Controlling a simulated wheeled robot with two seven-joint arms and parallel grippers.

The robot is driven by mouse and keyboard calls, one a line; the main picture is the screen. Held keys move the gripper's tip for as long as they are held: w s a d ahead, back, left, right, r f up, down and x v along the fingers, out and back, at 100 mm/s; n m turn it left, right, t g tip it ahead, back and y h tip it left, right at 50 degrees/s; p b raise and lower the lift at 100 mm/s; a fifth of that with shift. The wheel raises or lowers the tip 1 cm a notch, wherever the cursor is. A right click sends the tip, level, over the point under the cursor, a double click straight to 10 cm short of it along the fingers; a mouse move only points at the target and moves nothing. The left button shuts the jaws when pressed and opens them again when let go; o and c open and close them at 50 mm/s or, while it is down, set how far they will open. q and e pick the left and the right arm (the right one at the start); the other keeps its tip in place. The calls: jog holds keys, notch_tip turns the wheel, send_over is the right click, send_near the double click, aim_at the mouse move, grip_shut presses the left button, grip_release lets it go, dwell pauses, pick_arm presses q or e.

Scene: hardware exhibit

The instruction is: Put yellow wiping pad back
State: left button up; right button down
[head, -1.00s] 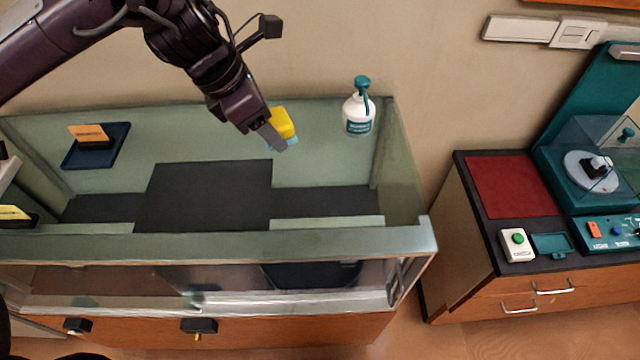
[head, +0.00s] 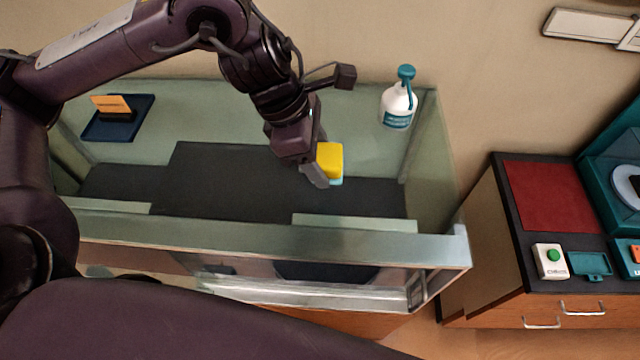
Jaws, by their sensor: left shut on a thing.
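The yellow wiping pad (head: 330,159) has a light blue underside. My left gripper (head: 322,172) is shut on it and holds it over the glass-sided display case (head: 290,240). The pad is in front of the case's pale green back surface and the dark panel. The gripper's fingers hide part of its left side. I cannot tell how high it is above the surface below. My right gripper is not in view.
A white bottle with a teal pump (head: 398,105) stands at the case's back right. A dark blue tray (head: 118,130) with an orange card lies at the back left. A cabinet with a red mat (head: 555,197) and green-button box (head: 550,261) stands on the right.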

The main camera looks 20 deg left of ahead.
pick_arm(q)
send_over(327, 197)
jog(key=a, duration=0.1)
jog(key=f, duration=0.4)
jog(key=shift+s+a+f, duration=0.1)
jog(key=shift+s, duration=0.15)
jog(key=shift+f+b, duration=0.45)
jog(key=shift+f, duration=1.65)
jog(key=shift+w, duration=0.1)
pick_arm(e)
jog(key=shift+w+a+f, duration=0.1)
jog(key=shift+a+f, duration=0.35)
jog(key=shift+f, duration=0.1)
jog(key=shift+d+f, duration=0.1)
pick_arm(q)
jog(key=shift+f+b, duration=0.2)
jog(key=shift+b, duration=0.1)
jog(key=o, duration=1)
jog(key=shift+r, duration=0.1)
jog(key=shift+c, duration=0.2)
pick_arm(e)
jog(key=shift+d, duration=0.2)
pick_arm(q)
jog(key=shift+r, duration=0.1)
